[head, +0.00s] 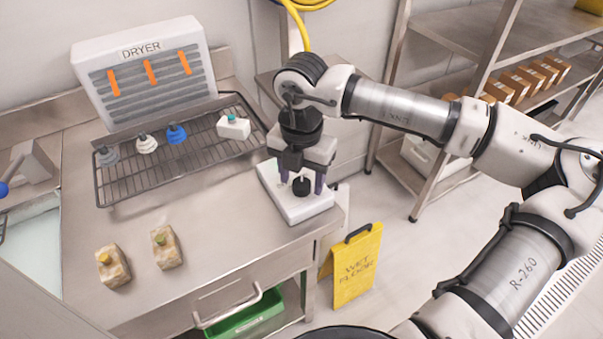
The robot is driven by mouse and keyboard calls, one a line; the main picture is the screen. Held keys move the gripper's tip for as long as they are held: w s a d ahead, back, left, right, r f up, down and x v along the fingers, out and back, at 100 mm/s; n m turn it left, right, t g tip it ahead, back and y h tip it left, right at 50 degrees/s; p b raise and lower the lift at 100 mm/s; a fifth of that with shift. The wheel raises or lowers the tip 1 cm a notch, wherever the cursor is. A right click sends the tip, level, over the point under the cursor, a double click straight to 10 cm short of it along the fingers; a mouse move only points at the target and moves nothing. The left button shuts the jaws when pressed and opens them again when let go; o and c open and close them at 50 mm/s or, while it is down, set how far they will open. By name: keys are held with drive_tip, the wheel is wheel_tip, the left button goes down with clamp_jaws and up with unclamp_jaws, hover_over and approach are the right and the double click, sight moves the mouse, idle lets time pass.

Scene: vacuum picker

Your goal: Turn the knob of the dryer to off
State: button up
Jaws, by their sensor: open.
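The dryer (118,58), a white unit labelled DRYER with grey slats and orange ribbons, stands at the back of the steel counter. A black knob (300,188) sits on a white box (308,211) at the counter's right end. My gripper (301,184) points down over this box, open, with its two purple fingers on either side of the knob. Whether the fingers touch the knob I cannot tell. The knob's mark and any lettering on the box cannot be made out.
A wire rack (130,180) before the dryer holds several small cup-like pieces. Two tan blocks (113,268) (167,250) lie on the counter's front. A yellow wet-floor sign (356,268) stands on the floor, right of the counter. Shelving (465,35) is behind my arm.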

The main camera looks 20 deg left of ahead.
drive_tip(key=shift+f, duration=0.15)
drive_tip(key=shift+c, duration=0.4)
drive_tip(key=c, duration=0.9)
